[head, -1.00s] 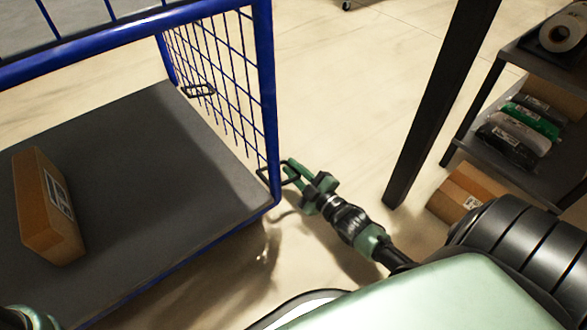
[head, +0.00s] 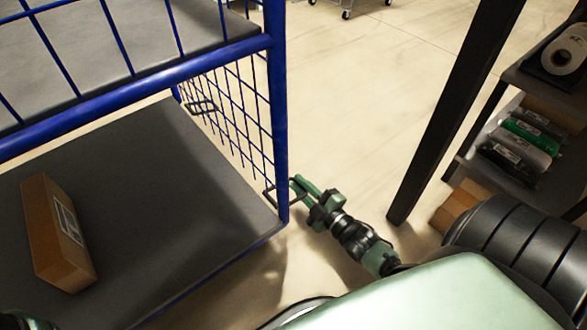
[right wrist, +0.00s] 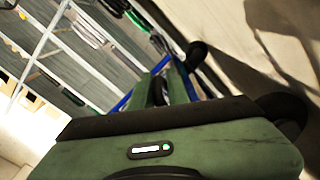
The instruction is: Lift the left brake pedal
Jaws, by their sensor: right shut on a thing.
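A blue wire-sided cart with a grey deck (head: 150,190) fills the left of the head view. A black loop-shaped pedal (head: 269,196) sticks out at the cart's near right corner post. A second black loop (head: 201,107) shows farther back on the same side. My right gripper (head: 295,189) is shut on the near pedal, beside the blue post; its fingers partly hide the loop. In the right wrist view the green gripper body (right wrist: 165,150) fills the bottom and the pedal is hard to make out.
A cardboard box (head: 58,235) lies on the cart's deck. A dark post (head: 445,120) and a shelf (head: 500,170) with wrapped packs stand at the right. Another box (head: 460,205) is by the shelf's foot. Pale floor (head: 350,90) is open between cart and post.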

